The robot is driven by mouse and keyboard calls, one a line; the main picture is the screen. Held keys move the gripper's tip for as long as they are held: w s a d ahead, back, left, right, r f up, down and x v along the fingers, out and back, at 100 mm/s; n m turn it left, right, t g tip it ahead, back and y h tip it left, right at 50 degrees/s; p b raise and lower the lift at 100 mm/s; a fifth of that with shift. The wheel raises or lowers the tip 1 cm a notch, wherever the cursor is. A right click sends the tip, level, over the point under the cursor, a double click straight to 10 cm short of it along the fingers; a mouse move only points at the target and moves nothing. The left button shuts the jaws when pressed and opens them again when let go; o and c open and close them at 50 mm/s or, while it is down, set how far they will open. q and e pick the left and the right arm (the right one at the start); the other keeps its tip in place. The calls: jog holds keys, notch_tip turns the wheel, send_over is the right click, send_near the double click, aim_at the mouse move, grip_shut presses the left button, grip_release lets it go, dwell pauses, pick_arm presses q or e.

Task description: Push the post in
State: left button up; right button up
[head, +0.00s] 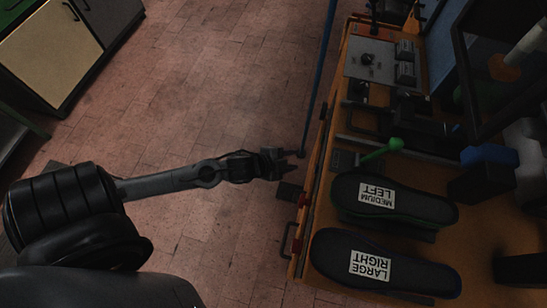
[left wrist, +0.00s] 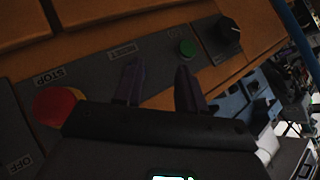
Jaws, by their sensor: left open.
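My left gripper (head: 289,162) reaches in from the left and is open and empty, just short of the orange machine's left edge in the head view. In the left wrist view its two dark fingers (left wrist: 158,85) are apart in front of a grey control panel (left wrist: 85,70). A red STOP button (left wrist: 57,104) and a green button (left wrist: 187,47) are on that panel. A green-knobbed lever (head: 394,145) sticks up on the machine, beyond my gripper to the right. I cannot tell which part is the post. My right gripper is not in view.
Two black shoe forms, labelled MEDIUM LEFT (head: 420,198) and LARGE RIGHT (head: 425,272), lie on the orange machine top. A thin blue pole (head: 322,85) stands by its left edge. A black dial (left wrist: 228,33) is beside the green button. The brick floor (head: 200,90) is clear.

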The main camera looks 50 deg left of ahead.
pick_arm(q)
jog(key=s+d+n+g+y, duration=0.1)
jog(key=s+d+n+g, duration=0.3)
jog(key=s, duration=0.5)
jog(key=shift+s+d+r+n+g+y+p, duration=0.2)
jog(key=shift+s+r+n+g+y+p, duration=0.15)
jog(key=shift+n, duration=0.75)
jog(key=shift+f, duration=0.1)
